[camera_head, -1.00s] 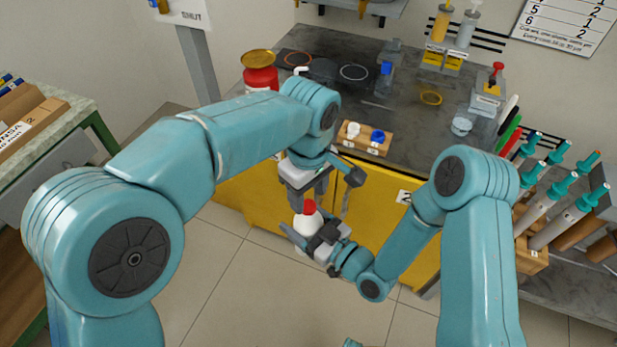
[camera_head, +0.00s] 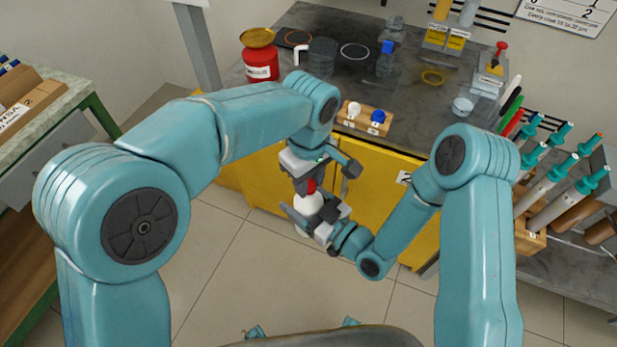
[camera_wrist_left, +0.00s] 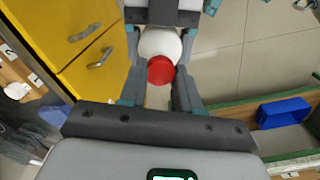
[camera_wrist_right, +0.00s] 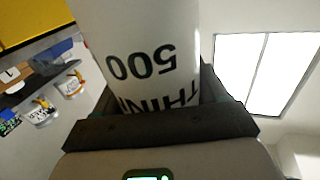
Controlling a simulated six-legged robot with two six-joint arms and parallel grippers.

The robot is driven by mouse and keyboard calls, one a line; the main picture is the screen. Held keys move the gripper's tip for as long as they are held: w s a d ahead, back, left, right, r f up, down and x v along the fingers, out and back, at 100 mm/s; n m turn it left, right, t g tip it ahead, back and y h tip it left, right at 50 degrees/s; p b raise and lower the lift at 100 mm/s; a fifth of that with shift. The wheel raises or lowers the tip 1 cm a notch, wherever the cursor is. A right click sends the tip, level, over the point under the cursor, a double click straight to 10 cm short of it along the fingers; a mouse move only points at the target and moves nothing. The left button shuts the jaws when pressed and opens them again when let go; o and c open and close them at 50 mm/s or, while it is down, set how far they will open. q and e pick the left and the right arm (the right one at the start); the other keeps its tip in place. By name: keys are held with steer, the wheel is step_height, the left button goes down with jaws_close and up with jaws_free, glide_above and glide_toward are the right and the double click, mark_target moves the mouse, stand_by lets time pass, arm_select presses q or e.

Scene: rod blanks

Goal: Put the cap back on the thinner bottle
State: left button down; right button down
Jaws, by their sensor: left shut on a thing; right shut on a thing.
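The white bottle (camera_head: 309,212) is held upright in front of the yellow cabinet. Its lettering, "500" and "THIN", shows upside down on the bottle (camera_wrist_right: 150,50) in the right wrist view. My right gripper (camera_head: 322,220) is shut around its body. The red cap (camera_head: 310,186) is at the bottle's top, in line with the neck. My left gripper (camera_head: 308,182) comes from above and is shut on the cap. The left wrist view shows the red cap (camera_wrist_left: 161,70) between the fingers, with the bottle's white shoulder (camera_wrist_left: 160,43) beyond. Whether the cap is fully seated cannot be told.
On the dark bench, a wooden block (camera_head: 362,126) holds a white and a blue cap. A red jar (camera_head: 260,66), a glass beaker (camera_head: 322,58) and a blue-capped bottle (camera_head: 386,60) stand behind. A rack of teal-topped tubes (camera_head: 545,185) is at right.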

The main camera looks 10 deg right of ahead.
arm_select(q)
steer(key=m, duration=0.9)
steer(key=shift+m, duration=1.5)
steer(key=m, duration=1)
steer(key=shift+m, duration=0.4)
steer(key=m, duration=0.5)
steer(key=shift+w, duration=0.1)
steer(key=m, duration=0.5)
steer(key=shift+f, duration=0.1)
steer(key=m, duration=0.4)
steer(key=c, duration=0.7)
jaws_free()
